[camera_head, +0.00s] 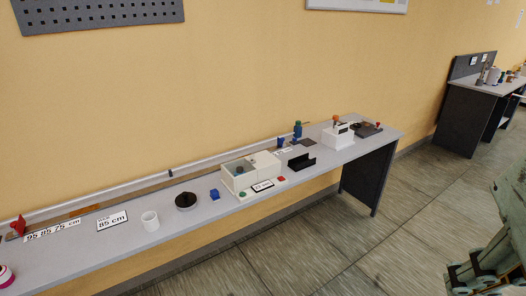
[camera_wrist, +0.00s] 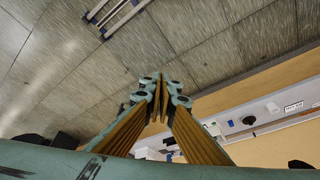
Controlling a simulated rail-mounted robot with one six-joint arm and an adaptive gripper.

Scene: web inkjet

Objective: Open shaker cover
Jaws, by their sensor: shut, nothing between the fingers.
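A beige box-shaped machine (camera_head: 250,173) stands on the middle of the long grey bench in the head view. It looks like the shaker. Its left part has a grey, window-like top (camera_head: 239,171), which seems to be the cover and looks closed, though it is small in the picture. My gripper (camera_wrist: 160,82) is shut and empty in the wrist view, its fingertips together. In the head view my green arm and gripper show at the lower right, over the floor, well away from the bench and not touching the machine.
Open floor lies in front.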

